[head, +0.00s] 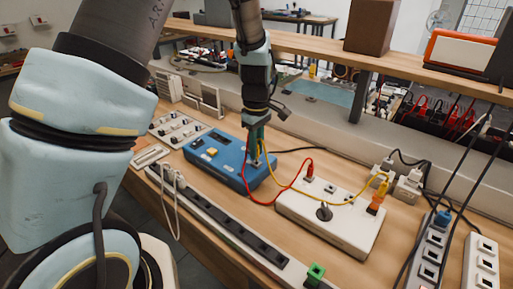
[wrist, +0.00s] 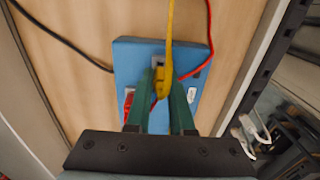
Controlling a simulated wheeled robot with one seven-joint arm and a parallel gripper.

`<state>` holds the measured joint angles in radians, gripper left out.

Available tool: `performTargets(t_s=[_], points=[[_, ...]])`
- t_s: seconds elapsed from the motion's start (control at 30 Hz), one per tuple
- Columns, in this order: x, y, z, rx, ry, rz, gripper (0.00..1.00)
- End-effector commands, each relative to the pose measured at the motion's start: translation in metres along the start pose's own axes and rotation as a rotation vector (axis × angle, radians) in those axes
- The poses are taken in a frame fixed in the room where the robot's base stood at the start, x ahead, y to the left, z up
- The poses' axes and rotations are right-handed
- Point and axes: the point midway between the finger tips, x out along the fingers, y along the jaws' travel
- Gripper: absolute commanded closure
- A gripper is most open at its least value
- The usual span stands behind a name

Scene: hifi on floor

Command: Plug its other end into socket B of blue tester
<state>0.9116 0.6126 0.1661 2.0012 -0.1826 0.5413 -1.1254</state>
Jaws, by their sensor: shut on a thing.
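The blue tester (head: 229,164) lies on the bench in the head view, and its blue top (wrist: 126,62) fills the middle of the wrist view. My gripper (head: 256,160) is over the tester's right end, pointing down. In the wrist view my green fingers (wrist: 161,97) are shut on a yellow plug (wrist: 162,82), beside a pale socket on the tester's top. I cannot tell whether the plug's tip is in a socket. The socket letters are unreadable.
A red cable (head: 268,201) runs from a red plug on the white box to the tester. A long power strip (head: 222,228) lies in front of the tester. A green block (head: 315,272) stands at the strip's near end. More strips and cables crowd the right.

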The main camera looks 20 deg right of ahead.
Motion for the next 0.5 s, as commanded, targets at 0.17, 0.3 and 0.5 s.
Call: performTargets(t_s=[0.17,0.3,0.5], points=[[0.0024,0.0000,0.0000,0.000,0.000,0.000,1.00],[0.0040,0.0000,0.0000,0.000,0.000,0.000,1.00],[0.0063,-0.0001,0.0000,0.000,0.000,0.000,1.00]])
